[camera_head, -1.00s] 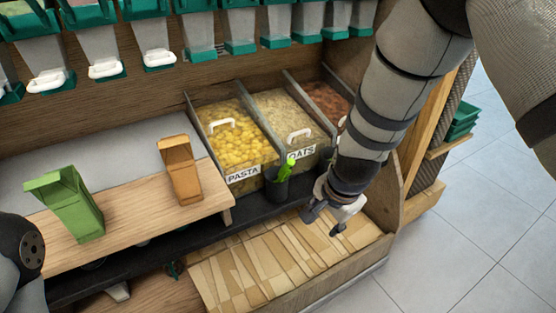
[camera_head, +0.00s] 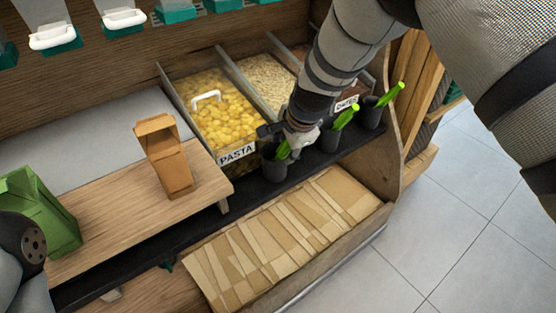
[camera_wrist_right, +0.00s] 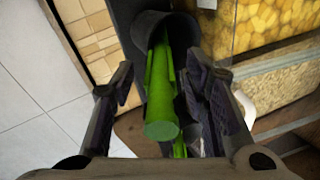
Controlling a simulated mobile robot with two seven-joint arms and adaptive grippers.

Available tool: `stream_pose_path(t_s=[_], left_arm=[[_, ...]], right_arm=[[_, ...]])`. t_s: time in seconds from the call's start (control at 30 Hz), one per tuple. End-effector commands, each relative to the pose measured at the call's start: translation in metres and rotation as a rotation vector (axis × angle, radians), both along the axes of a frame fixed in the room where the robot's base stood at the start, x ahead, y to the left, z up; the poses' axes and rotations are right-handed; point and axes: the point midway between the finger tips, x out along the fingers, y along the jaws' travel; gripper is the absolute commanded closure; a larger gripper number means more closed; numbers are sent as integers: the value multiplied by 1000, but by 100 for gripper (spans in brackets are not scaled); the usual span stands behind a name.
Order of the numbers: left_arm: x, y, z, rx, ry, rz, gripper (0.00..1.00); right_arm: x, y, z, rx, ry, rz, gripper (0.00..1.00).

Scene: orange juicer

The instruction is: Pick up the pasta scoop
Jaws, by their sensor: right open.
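The green pasta scoop (camera_head: 282,150) stands in a dark cup (camera_head: 275,170) in front of the bin labelled PASTA (camera_head: 212,115). Its green handle (camera_wrist_right: 162,95) points toward the camera in the right wrist view. My right gripper (camera_head: 279,137) is at the top of this cup. In the right wrist view my right gripper (camera_wrist_right: 160,90) is open, with one finger on each side of the handle. I cannot tell whether either finger touches it. The scoop's lower end is hidden in the cup (camera_wrist_right: 155,25). My left gripper is out of view.
Two more cups with green-handled scoops (camera_head: 343,120) (camera_head: 383,97) stand to the right on the dark ledge. A brown carton (camera_head: 165,155) and a green carton (camera_head: 40,210) stand on the wooden shelf (camera_head: 120,220). Flat paper bags (camera_head: 280,235) lie below the ledge.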

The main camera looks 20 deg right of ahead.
Motion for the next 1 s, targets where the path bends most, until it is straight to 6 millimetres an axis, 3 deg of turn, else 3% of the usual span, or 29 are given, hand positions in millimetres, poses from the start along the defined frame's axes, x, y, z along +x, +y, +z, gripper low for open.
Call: stream_pose_path(t_s=[0.27,0.43,0.8,1.0], left_arm=[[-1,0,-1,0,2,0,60],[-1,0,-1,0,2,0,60],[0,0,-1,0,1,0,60],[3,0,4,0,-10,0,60]], right_arm=[[3,0,-5,0,-2,1,61],[3,0,-5,0,-1,1,99],[3,0,-2,0,-2,1,100],[4,0,30,-1,-6,0,100]])
